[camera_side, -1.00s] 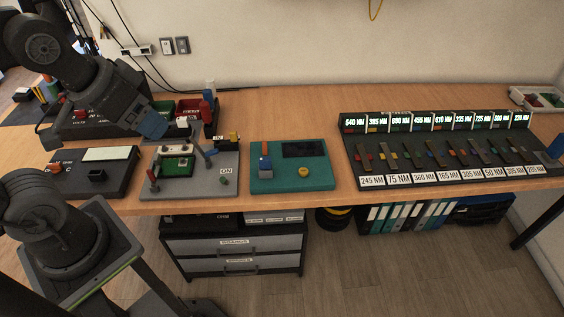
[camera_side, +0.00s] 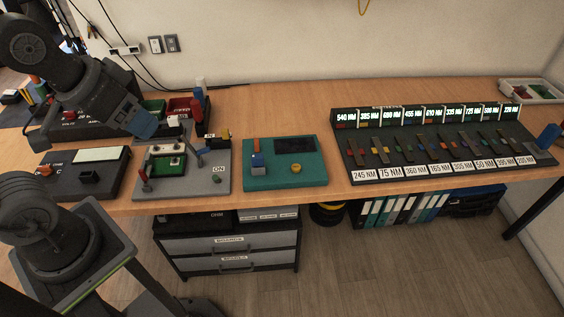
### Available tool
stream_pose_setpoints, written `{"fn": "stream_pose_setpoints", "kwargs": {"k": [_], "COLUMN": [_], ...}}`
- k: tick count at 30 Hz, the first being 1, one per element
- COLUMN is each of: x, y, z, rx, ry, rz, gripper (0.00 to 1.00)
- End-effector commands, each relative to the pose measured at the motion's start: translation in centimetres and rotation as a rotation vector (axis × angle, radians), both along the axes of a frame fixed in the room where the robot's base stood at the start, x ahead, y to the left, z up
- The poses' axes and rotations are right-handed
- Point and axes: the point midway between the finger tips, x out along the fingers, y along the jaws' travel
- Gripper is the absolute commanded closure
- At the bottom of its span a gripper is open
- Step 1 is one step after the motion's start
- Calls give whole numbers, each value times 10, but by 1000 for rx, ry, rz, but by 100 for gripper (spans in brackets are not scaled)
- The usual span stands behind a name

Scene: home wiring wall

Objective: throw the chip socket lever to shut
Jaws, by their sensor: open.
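An upright lever with a red grip (camera_side: 143,174) stands at the socket's left front corner. A blue-grey tilted handle (camera_side: 200,156) stands to the socket's right; I cannot tell which of the two is the socket's lever. My gripper (camera_side: 162,134) is open, behind and above the socket, apart from the red-gripped lever. Its fingertips are small and hard to make out against the board.
A dark box (camera_side: 105,186) stands left of the board, and a teal box (camera_side: 308,174) with a yellow knob stands right of it. Red and green bins (camera_side: 182,106) lie behind. A long rack with labelled slots (camera_side: 430,165) fills the right. Bare bench lies between the teal box and rack.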

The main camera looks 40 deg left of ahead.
Motion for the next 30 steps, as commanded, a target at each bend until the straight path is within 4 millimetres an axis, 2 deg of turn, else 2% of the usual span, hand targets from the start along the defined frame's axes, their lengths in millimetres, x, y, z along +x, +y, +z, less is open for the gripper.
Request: {"fn": "stream_pose_setpoints", "kwargs": {"k": [3,7,10,11,16,20,26,30], "x": [0,5,21,29,86,134,206,252], "y": [0,0,2,2,8,14,26,35], "z": [0,2,7,9,13,5,-29,-69], "rx": [0,-5,-20,-26,-72,-104,-144,-166], "ry": [0,8,35,47,131,192,287,351], "rz": [0,11,45,62,181,280,438,551], "gripper": [36,48,57,57,57,57,57,57]}}
